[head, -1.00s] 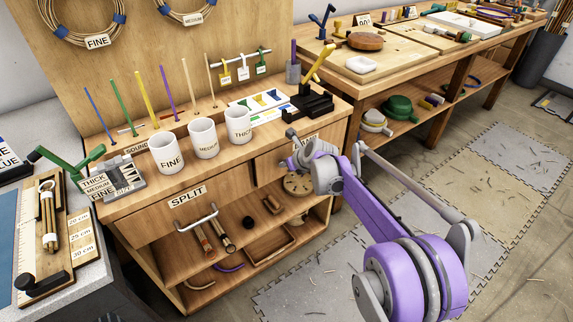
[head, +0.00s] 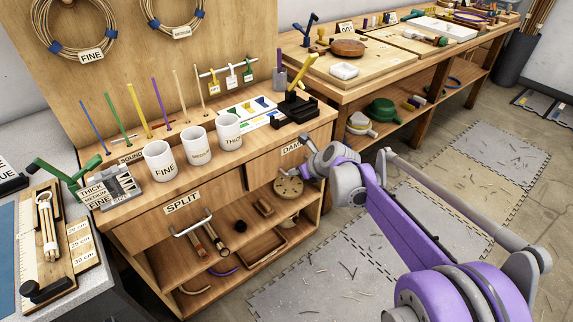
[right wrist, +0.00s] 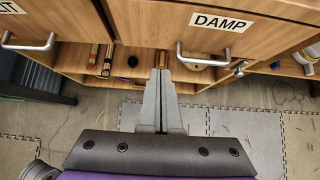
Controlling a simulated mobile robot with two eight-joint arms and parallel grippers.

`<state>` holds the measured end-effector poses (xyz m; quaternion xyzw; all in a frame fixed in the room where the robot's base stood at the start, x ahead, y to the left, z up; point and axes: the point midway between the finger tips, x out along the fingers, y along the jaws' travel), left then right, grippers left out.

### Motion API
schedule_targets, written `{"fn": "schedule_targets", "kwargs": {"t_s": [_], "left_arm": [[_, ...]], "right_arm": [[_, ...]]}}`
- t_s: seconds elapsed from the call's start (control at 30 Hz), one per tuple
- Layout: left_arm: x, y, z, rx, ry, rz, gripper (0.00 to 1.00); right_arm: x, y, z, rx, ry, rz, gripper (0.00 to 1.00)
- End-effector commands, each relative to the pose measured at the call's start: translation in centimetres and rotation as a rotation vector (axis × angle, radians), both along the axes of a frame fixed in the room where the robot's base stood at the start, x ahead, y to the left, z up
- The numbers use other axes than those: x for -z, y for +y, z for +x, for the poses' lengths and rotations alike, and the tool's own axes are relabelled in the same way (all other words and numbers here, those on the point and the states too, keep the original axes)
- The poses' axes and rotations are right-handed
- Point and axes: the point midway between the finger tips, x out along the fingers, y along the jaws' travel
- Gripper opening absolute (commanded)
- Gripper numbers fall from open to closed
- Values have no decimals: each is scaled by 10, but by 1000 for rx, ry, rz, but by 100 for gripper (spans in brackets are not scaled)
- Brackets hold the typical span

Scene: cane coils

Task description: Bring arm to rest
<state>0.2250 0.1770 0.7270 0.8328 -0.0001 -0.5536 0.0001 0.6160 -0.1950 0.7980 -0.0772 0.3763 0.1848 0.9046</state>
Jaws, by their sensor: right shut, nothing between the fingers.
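My right arm (head: 400,215) reaches in from the lower right of the head view, with purple links and grey joints. Its far end is in front of the wooden cabinet, near the DAMP drawer. The fingers are hard to make out there. In the right wrist view my right gripper (right wrist: 160,72) is shut and empty, its two grey fingers together. They point towards the cabinet's lower front, left of the DAMP drawer's handle (right wrist: 203,55). My left gripper is not in view.
The wooden cabinet (head: 230,185) carries white cups labelled FINE, MEDIUM and THICK (head: 229,132). Its open shelves hold tools. A long workbench (head: 385,75) stands behind to the right. Grey floor mats (head: 330,265) with scattered scraps lie below. A grey-topped bench (head: 90,275) is at the left.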

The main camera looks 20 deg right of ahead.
Motion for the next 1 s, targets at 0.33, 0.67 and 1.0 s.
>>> {"fn": "schedule_targets", "kwargs": {"t_s": [0.33, 0.67, 1.0], "left_arm": [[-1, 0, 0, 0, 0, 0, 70], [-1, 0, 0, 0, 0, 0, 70], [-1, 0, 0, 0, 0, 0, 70]], "right_arm": [[-7, 8, -31, -145, -24, -137, 0], [-2, 32, -189, -995, -148, -842, 0], [43, 28, -336, -1896, -262, -1380, 0]]}}
